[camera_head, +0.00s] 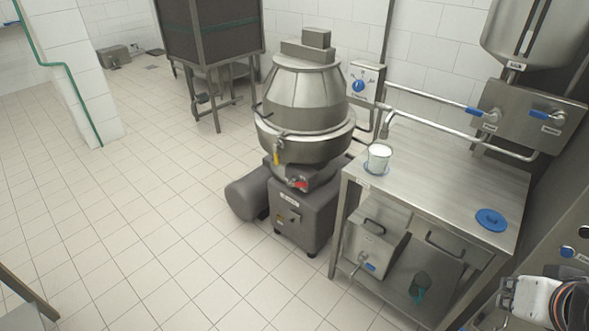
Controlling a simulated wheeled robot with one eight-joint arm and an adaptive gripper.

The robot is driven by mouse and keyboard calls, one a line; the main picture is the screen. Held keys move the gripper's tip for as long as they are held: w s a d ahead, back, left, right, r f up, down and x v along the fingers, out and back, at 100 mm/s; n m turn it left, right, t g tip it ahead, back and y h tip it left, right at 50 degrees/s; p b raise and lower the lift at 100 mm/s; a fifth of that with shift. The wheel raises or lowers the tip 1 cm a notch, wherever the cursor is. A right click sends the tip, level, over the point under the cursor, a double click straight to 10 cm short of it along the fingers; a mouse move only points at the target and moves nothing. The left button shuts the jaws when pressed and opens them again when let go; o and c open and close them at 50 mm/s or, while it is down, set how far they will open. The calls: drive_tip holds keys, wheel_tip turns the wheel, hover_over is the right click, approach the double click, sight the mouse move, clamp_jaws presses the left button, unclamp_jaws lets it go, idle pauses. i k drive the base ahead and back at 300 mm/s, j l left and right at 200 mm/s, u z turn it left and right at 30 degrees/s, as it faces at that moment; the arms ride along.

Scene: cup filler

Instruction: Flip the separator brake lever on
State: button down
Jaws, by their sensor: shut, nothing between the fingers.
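The separator (305,95) is a steel, dome-topped machine standing in the middle of the head view on a dark grey base (305,218). A small lever with a yellow grip (277,156) hangs down on the front of its bowl. A red part (299,184) sits lower, just above the base. I cannot tell from the picture which of these is the brake lever, or its exact setting. Part of my arm shows at the bottom right corner, well away from the separator. I cannot make out my gripper's fingers in this view.
A steel table (450,180) stands right of the separator, with a white cup (379,157) and a blue disc (491,219) on it. A wall box with a blue knob (359,85) is behind. Open tiled floor (130,210) lies to the left.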

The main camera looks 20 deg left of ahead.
sight(290, 183)
drive_tip(key=i+j, duration=0.3)
drive_tip(key=i, duration=0.15)
drive_tip(key=i+j+u, duration=0.15)
drive_tip(key=i+j, duration=0.45)
drive_tip(key=i, duration=0.35)
